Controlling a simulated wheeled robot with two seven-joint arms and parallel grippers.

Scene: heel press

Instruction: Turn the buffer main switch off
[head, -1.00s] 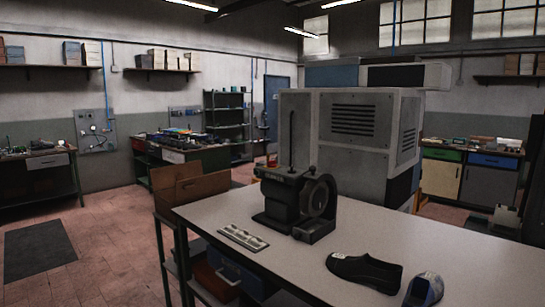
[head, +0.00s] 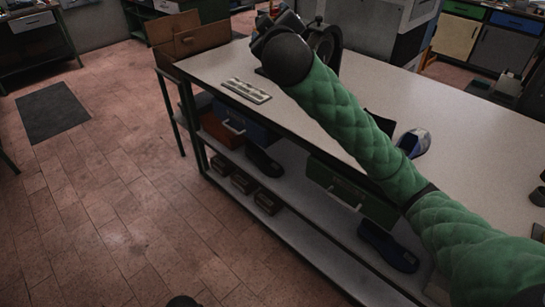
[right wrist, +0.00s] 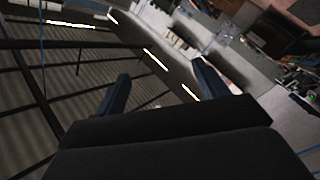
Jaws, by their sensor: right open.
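A dark machine (head: 323,42) with a round wheel-like part stands at the far end of the white workbench (head: 460,125). My right arm crosses in front and hides much of it. I cannot make out any main switch in either view. My right gripper (right wrist: 161,68) is open and empty in the right wrist view, its two blue-black fingers wide apart. In the head view its hand end is at the machine, mostly behind the dark wrist; I cannot tell whether it touches.
A pale strip tray (head: 247,90) lies near the bench's left edge. A shoe (head: 414,142) shows beside my arm. A grey cabinet (head: 385,45) stands behind.

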